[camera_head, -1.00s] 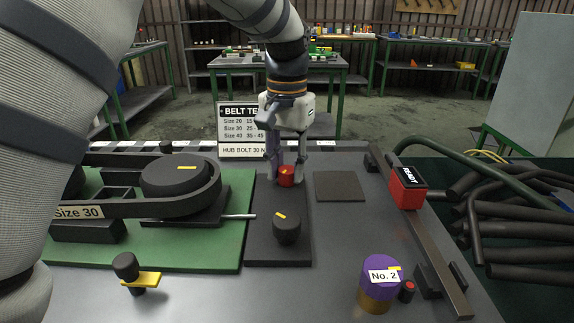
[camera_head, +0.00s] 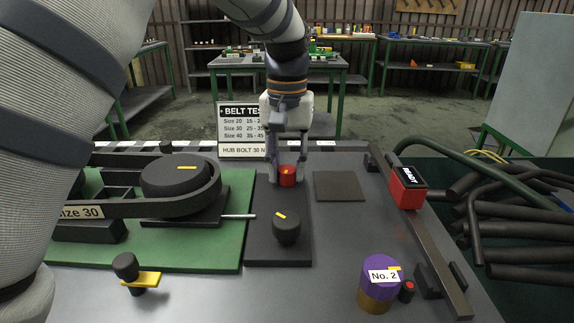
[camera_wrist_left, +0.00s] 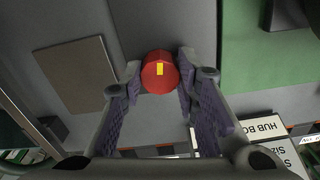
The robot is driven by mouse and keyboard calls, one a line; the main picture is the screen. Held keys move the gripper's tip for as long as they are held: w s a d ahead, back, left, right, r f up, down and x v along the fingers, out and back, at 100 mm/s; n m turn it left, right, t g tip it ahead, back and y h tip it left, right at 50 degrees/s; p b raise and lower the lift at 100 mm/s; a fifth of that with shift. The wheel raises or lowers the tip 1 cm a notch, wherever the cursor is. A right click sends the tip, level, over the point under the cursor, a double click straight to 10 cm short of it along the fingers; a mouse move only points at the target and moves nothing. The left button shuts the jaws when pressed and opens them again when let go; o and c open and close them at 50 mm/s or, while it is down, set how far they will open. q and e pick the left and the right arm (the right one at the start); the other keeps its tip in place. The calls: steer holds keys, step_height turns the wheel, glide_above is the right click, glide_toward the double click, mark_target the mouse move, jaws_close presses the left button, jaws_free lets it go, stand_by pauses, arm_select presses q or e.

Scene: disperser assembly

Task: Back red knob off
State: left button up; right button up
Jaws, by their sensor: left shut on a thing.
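The red knob (camera_head: 287,176) stands at the far end of a dark plate (camera_head: 262,246). My left gripper (camera_head: 287,180) comes down over it, with one finger on each side. In the left wrist view the red knob (camera_wrist_left: 160,72) shows its yellow mark (camera_wrist_left: 159,69) between the fingertips of my left gripper (camera_wrist_left: 160,82), which is shut on it. A black knob (camera_head: 286,229) with a yellow mark stands on the same plate, nearer to me. My right gripper is not in view.
A belt drive on a green board (camera_head: 232,195) lies to the left. A flat dark square (camera_head: 339,186) lies right of the plate. A red READY box (camera_head: 407,190), a purple No. 2 cylinder (camera_head: 380,270) and a yellow-tabbed knob (camera_head: 142,279) stand around. A belt tension sign (camera_head: 240,128) is behind.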

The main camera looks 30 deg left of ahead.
mark_target(287, 169)
arm_select(q)
steer(key=o, duration=1.1)
steer(key=shift+o, duration=0.2)
steer(key=shift+r, duration=0.15)
step_height(287, 169, up, 12)
